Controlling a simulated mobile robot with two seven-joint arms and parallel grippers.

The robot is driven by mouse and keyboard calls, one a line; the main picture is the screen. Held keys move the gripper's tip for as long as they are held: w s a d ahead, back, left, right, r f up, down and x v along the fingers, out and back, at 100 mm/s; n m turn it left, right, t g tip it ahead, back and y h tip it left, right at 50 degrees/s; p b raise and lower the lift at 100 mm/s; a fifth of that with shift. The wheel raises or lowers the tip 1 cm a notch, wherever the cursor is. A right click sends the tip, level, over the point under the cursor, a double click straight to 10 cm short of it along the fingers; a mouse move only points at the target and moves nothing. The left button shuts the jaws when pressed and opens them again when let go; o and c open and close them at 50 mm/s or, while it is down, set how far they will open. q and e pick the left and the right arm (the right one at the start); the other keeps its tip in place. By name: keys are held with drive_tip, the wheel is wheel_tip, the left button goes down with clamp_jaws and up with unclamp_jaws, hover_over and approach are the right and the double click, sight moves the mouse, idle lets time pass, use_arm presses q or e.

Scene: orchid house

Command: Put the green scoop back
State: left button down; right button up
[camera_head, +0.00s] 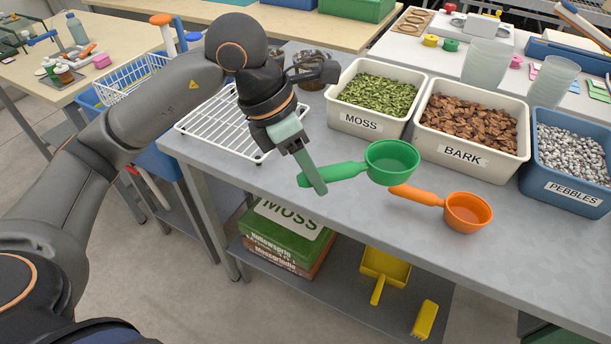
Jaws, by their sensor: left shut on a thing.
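The green scoop (391,162) is a round cup with a handle pointing left. My left gripper (318,184) is shut on its handle, near the handle's left end. The scoop is over the front part of the grey table (270,190), in front of the moss bin (376,96); I cannot tell whether it touches the table. An orange scoop (466,211) lies on the table just right of and below it, its handle end close under the green cup. My right gripper is not in view.
The bark bin (470,133) and pebbles bin (570,160) stand right of the moss bin. A white wire rack (217,118) lies at the table's left, partly behind my arm. A yellow dustpan (384,268) and a green moss bag (290,238) are on the lower shelf.

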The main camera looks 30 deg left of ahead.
use_arm(q)
drive_tip(key=w+a+f, duration=0.4)
drive_tip(key=a, duration=0.1)
drive_tip(key=w+a+f, duration=0.1)
drive_tip(key=a+f, duration=0.2)
drive_tip(key=shift+w+f, duration=0.1)
drive_tip(key=shift+w, duration=0.3)
drive_tip(key=shift+w+a+f, duration=0.35)
drive_tip(key=shift+f, duration=0.3)
drive_tip(key=shift+a+f, duration=0.1)
drive_tip(key=shift+f, duration=1.5)
drive_tip(key=shift+f, duration=0.2)
drive_tip(key=c, duration=0.6)
unclamp_jaws()
drive_tip(key=shift+r, duration=0.1)
drive_tip(key=v, duration=1.2)
drive_tip(key=shift+r, duration=0.1)
